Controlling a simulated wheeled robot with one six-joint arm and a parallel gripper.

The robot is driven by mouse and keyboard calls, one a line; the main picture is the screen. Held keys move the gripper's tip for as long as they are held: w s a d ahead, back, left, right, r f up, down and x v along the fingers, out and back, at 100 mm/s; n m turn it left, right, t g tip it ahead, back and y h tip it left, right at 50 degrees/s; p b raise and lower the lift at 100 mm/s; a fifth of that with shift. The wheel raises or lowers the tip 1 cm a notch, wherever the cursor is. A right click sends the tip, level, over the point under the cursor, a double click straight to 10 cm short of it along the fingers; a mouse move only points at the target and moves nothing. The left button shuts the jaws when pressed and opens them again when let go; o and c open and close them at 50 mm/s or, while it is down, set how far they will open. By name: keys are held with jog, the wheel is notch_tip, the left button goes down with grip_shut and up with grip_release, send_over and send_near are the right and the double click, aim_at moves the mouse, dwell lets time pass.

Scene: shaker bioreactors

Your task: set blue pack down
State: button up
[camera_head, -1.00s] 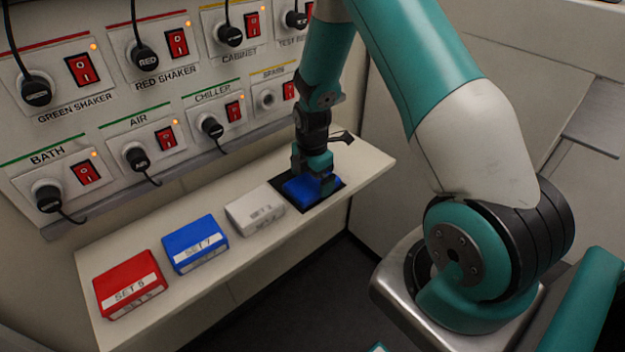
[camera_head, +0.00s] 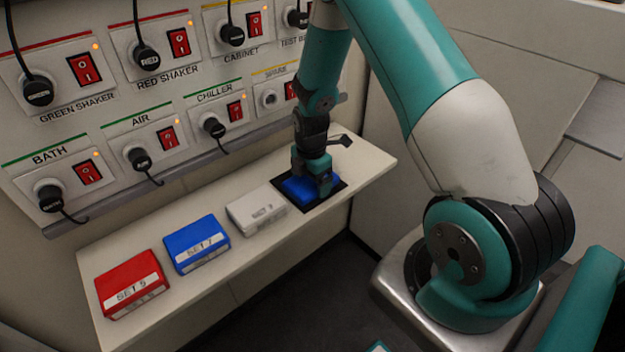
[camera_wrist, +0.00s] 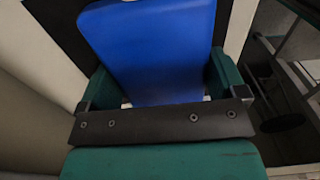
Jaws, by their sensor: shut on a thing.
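A blue pack (camera_head: 298,190) is between the fingers of my gripper (camera_head: 313,186), over a black mat (camera_head: 328,201) at the right end of the shelf. My gripper is shut on it. In the wrist view the blue pack (camera_wrist: 160,50) fills the space between the two teal fingers of my gripper (camera_wrist: 160,85). Whether its underside touches the mat is hidden. Another blue pack, marked SET 7 (camera_head: 196,243), lies further left on the shelf.
The shelf (camera_head: 235,262) also holds a white pack (camera_head: 257,210) just left of the mat and a red pack (camera_head: 131,285) at its left end. A wall panel (camera_head: 120,110) with plugs, cables and red switches stands behind. A short bare strip of shelf lies right of the mat.

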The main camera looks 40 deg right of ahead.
jog(key=shift+w+d, duration=0.2)
jog(key=shift+w, duration=0.85)
jog(key=o, duration=0.8)
jog(key=shift+a, duration=0.2)
notch_tip(320, 180, up, 18)
jog(key=shift+f+b, duration=0.25)
jog(key=shift+b, duration=0.2)
